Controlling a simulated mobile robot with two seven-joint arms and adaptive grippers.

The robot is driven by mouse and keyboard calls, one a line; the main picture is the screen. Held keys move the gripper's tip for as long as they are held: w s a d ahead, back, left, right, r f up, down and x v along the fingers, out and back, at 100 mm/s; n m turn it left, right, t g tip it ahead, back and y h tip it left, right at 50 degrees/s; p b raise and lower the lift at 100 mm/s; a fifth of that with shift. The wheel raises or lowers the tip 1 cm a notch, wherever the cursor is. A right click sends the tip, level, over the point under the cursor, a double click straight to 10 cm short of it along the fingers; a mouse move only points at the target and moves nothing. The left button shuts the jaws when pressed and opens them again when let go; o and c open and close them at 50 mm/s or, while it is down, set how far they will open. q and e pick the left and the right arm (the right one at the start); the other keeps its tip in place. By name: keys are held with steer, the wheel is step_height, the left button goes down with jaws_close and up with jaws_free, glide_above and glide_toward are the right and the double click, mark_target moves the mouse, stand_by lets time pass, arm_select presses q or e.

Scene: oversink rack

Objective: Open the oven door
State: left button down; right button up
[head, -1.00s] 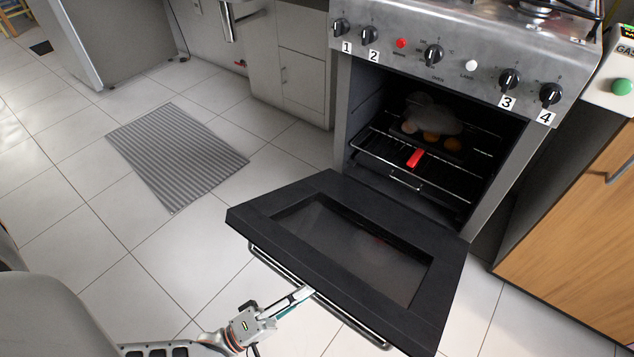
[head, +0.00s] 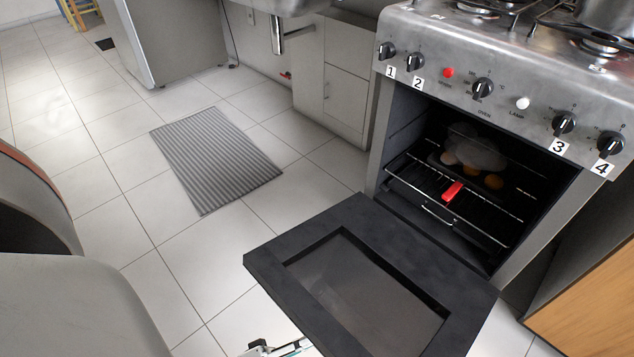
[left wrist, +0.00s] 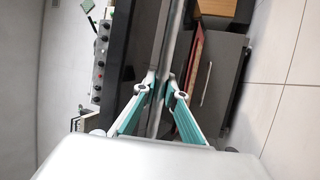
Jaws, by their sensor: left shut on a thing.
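The oven (head: 440,75) is open at the front. Its dark door (head: 268,262) is hinged along the bottom and swung far down towards me, close to level, with a glass pane in the middle. In the left wrist view, the fingers of my left gripper (left wrist: 160,85) are shut on the door handle (left wrist: 172,40), a metal bar along the dark door (left wrist: 140,50). In the head view only a small part of this gripper shows at the bottom edge, and the handle is out of the picture. My right gripper is in neither view.
Inside the oven, a rack (head: 410,180) with a red piece (head: 452,191) holds a tray of food. Numbered knobs line the front panel. A grey striped mat (head: 215,160) lies on the tiled floor. A wooden cabinet (head: 590,305) stands right of the oven. Floor left of the door is clear.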

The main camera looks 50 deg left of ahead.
mark_target(310, 329)
arm_select(q)
steer(key=shift+s+f, duration=0.15)
steer(key=shift+f, duration=0.35)
steer(key=c, duration=2)
jaws_free()
steer(key=shift+c, duration=0.2)
steer(key=shift+r, duration=0.1)
steer(key=shift+r, duration=1.05)
steer(key=shift+s+d+r, duration=0.1)
steer(key=shift+r, duration=3.75)
